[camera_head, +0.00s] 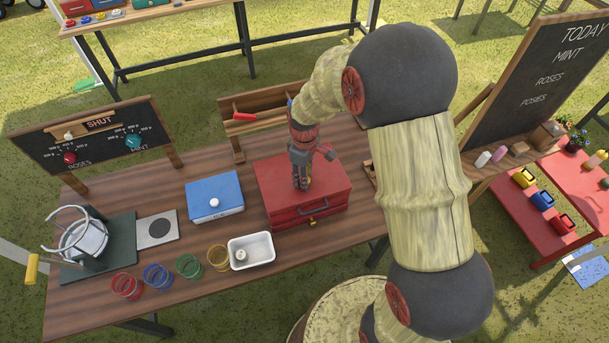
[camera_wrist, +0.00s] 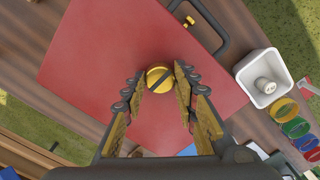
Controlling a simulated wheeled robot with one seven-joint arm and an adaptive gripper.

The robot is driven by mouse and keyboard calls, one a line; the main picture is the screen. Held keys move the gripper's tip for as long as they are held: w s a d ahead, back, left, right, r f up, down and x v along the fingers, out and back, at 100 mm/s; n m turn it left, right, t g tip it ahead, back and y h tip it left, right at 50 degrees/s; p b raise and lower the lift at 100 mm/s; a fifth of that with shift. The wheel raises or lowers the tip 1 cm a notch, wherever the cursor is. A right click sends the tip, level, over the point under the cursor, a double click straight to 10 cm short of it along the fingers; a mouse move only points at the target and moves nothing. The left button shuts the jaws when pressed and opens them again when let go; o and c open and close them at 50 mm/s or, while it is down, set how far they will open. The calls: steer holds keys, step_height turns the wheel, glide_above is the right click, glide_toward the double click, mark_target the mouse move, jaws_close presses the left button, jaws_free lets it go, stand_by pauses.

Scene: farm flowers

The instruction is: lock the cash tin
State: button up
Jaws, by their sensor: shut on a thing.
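The cash tin (camera_head: 276,208) is a closed red box on the wooden table, with a dark carrying handle and a small yellow piece at its front. Its red lid (camera_wrist: 110,60) fills much of the wrist view. A round yellow knob (camera_wrist: 160,77) with a dark slot across it sits on the lid. My gripper (camera_head: 301,186) points down over the lid. In the wrist view, its fingertips (camera_wrist: 161,79) are shut on the knob, one on each side. The slot runs diagonally in the wrist view. My gripper hides the knob in the head view.
A blue box (camera_head: 214,199) and a white tray (camera_head: 251,249) with a small pale piece inside stand left of the tin. Several coloured rings (camera_head: 188,266) lie along the table's front. A wooden rack with a red-handled tool (camera_head: 245,117) is behind the tin.

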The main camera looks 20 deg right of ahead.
stand_by(0.4)
steer(key=o, duration=1.1)
steer(key=shift+o, duration=0.3)
steer(key=shift+r, duration=0.1)
step_height(320, 180, up, 12)
